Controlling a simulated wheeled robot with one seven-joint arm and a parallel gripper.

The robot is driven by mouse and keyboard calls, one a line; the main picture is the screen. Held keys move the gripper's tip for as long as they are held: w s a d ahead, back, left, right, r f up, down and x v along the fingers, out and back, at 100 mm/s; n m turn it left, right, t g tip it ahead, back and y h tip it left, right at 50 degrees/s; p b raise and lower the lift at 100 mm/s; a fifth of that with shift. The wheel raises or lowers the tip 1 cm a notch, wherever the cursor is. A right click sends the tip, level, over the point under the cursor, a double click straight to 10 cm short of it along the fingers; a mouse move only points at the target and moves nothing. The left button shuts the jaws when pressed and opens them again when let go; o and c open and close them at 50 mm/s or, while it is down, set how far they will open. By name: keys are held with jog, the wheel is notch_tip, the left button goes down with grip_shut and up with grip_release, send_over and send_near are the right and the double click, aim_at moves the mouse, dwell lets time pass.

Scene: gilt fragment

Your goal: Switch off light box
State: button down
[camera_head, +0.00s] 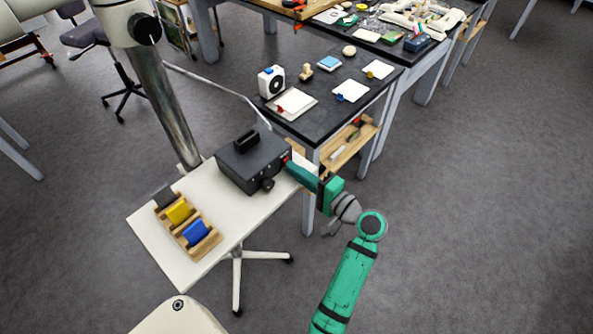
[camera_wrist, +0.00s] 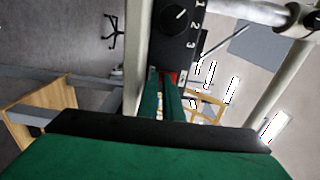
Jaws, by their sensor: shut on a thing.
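The light box (camera_head: 253,160) is a black box with a handle on top, standing on a small white table (camera_head: 160,240). In the wrist view its black panel (camera_wrist: 176,45) carries a round dial (camera_wrist: 176,17) and the figures 1, 2 and 3. A small red switch (camera_wrist: 173,76) sits low on that panel. My gripper (camera_head: 289,165) reaches the box from the right, its green fingers (camera_wrist: 163,82) at the red switch and shut on it. The fingers hide most of the switch, and its position cannot be read.
A wooden rack (camera_head: 205,246) with yellow and blue pieces lies on the white table, left of the box. A black-topped bench (camera_head: 310,125) with cards and small objects stands close behind my gripper. Open grey floor (camera_head: 480,230) lies to the right.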

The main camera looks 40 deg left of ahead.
jog(key=shift+s+f, duration=0.1)
jog(key=shift+f, duration=0.15)
jog(key=d, duration=1.4)
jog(key=shift+r, duration=0.15)
jog(key=s+d+f+m+t+h, duration=0.25)
jog(key=f+m+t+h, duration=0.45)
jog(key=f, duration=0.7)
jog(key=s+d+f+t+h, duration=0.4)
jog(key=s+d+f+h, duration=0.35)
jog(key=d, duration=0.55)
jog(key=s+d+r+n+t+h, duration=0.1)
jog(key=s+d+r+n+t, duration=0.1)
jog(key=s+r, duration=0.5)
jog(key=s+d+r+n+t+h, duration=0.2)
jog(key=s+d+r+n, duration=0.2)
jog(key=s+r, duration=0.3)
jog(key=shift+s+n, duration=0.5)
jog(key=shift+s, duration=0.4)
